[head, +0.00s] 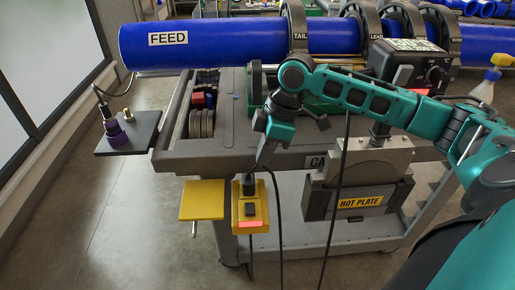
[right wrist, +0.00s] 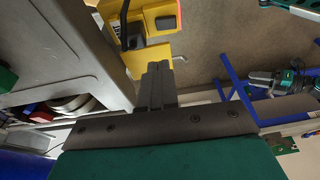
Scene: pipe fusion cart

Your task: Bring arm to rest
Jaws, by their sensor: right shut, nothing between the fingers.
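My right arm (head: 375,97) is teal and comes in from the right in the head view, reaching across the front of the cart. Its gripper (head: 263,162) points down at the cart's front edge, above the yellow switch box (head: 238,213). In the right wrist view the two fingers of the gripper (right wrist: 158,66) are together with nothing between them. The yellow box (right wrist: 148,28) shows just beyond the fingertips there; I cannot tell the exact gap. My left gripper is not in view.
The cart (head: 215,130) carries a blue pipe (head: 210,55) marked FEED in clamps. A hot plate (head: 358,200) hangs at its front. A yellow plate (head: 202,200) and a dark side shelf (head: 128,140) stick out at left. Cables hang beside the gripper. Floor at front left is clear.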

